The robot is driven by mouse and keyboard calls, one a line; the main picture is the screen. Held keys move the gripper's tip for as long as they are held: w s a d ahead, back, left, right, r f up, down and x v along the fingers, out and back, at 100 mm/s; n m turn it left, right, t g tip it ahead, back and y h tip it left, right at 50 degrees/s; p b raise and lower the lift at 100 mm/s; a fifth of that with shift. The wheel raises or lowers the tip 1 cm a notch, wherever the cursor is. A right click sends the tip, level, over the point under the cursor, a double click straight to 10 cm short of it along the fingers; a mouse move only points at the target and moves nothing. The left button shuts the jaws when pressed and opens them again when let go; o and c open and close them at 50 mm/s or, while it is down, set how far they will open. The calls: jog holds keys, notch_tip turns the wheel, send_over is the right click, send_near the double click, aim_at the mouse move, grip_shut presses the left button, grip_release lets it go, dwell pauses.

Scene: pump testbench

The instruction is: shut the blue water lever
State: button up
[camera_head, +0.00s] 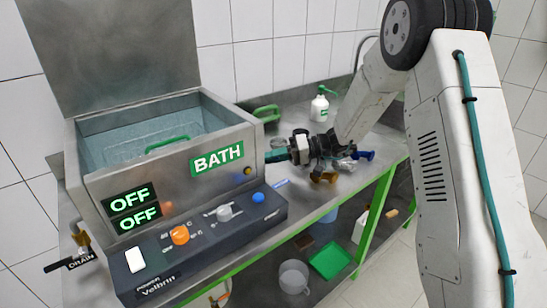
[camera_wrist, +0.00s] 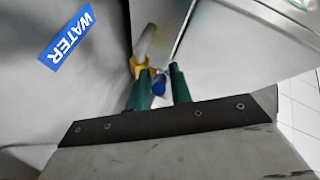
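My gripper (camera_head: 276,155) is by the right wall of the bath unit (camera_head: 190,108), its teal fingers pointing left. In the wrist view, my gripper (camera_wrist: 160,82) has its two teal fingers apart. The small blue lever (camera_wrist: 158,84) shows in the gap between them, next to a yellow fitting (camera_wrist: 139,66) on a grey pipe (camera_wrist: 145,42). I cannot tell whether a finger touches the lever. A blue WATER label (camera_wrist: 67,38) is at the upper left; a small blue label (camera_head: 280,183) also shows in the head view. The lever itself seems hidden behind my gripper there.
The control panel (camera_head: 205,248) with its knobs is in front of the bath. A brass-coloured part (camera_head: 323,177) and a blue part (camera_head: 363,155) are on the bench near my wrist. A green-topped bottle (camera_head: 319,107) stands behind. A green tray (camera_head: 330,260) is below.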

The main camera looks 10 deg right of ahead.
jog(key=shift+d, duration=0.1)
jog(key=v, duration=0.7)
jog(key=shift+d, duration=0.25)
